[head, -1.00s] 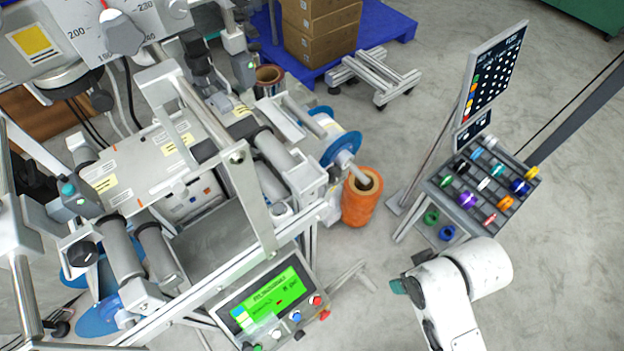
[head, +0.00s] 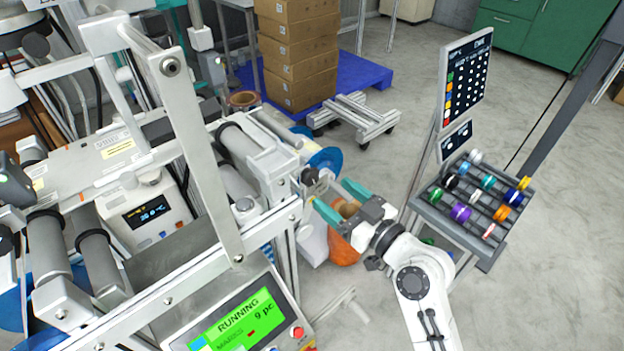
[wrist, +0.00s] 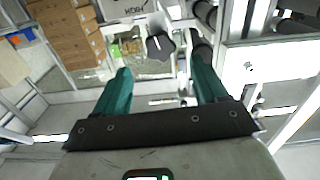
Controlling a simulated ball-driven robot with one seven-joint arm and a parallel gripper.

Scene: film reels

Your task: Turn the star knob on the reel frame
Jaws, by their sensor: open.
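The star knob (wrist: 160,46), dark grey and lobed, shows in the wrist view just beyond and between my fingertips. In the head view a small grey knob (head: 310,177) sits at the right end of the reel frame (head: 262,165), just ahead of my gripper. My gripper (head: 335,197) has two teal fingers spread apart, with nothing between them that I can make out. It also shows in the wrist view (wrist: 160,68), with the fingers to either side of the knob's line. I cannot tell whether a finger touches the knob.
An orange roll (head: 343,248) stands below my gripper, and a blue disc (head: 325,160) is just behind it. A rack of coloured spools (head: 470,210) stands to the right. A control panel (head: 240,318) with a green screen is at the front. Open floor lies at the right.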

